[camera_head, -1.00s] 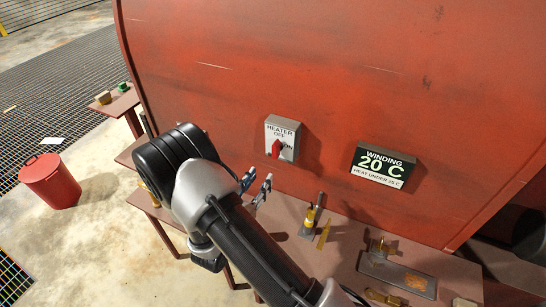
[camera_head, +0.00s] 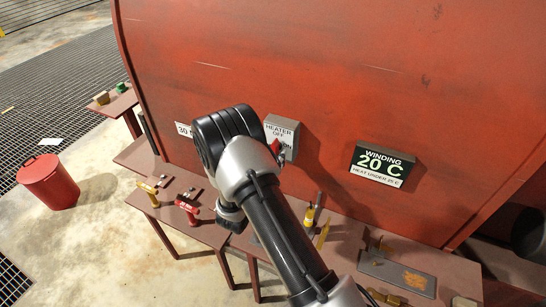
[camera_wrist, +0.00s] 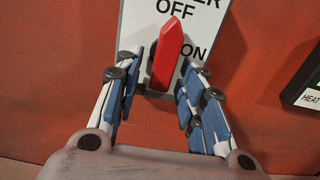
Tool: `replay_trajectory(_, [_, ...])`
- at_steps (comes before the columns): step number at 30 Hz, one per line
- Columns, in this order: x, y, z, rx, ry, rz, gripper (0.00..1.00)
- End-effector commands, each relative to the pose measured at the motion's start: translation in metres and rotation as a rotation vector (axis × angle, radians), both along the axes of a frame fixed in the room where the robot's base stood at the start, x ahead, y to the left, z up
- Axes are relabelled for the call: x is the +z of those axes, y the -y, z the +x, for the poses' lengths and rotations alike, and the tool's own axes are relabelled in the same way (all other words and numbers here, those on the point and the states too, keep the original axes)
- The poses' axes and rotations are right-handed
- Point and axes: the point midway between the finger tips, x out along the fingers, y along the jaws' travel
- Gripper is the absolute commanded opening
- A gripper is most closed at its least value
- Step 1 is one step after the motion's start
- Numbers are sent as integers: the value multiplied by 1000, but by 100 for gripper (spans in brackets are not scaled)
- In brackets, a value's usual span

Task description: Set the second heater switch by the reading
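The heater switch plate (camera_head: 284,128) is on the red machine wall, marked HEATER, OFF at the top and ON at the right. Its red lever (camera_wrist: 167,50) points up toward OFF in the wrist view. My gripper (camera_wrist: 160,68) is open, with one blue-padded finger on each side of the lever; I see gaps on both sides. In the head view my arm hides the gripper and part of the plate. The winding display (camera_head: 382,165) right of the switch reads 20 C, with small text that seems to say HEAT UNDER 25 C.
Another plate (camera_head: 183,130) starting with 30 is partly behind my arm. Below the wall, a brown bench holds red-handled (camera_head: 188,204) and yellow-handled (camera_head: 311,215) items and a grey tray (camera_head: 372,268). A red bin (camera_head: 49,182) stands on the floor at left.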

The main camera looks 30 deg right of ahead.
Motion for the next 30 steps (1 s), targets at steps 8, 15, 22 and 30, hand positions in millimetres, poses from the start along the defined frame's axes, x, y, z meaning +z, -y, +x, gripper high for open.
replay_trajectory(8, [0,0,0,0,0,0,17])
replay_trajectory(15, [0,0,0,0,1,1,1])
replay_trajectory(22, [0,0,0,0,3,2,0])
replay_trajectory(30, [-1,-1,1,0,60,45,0])
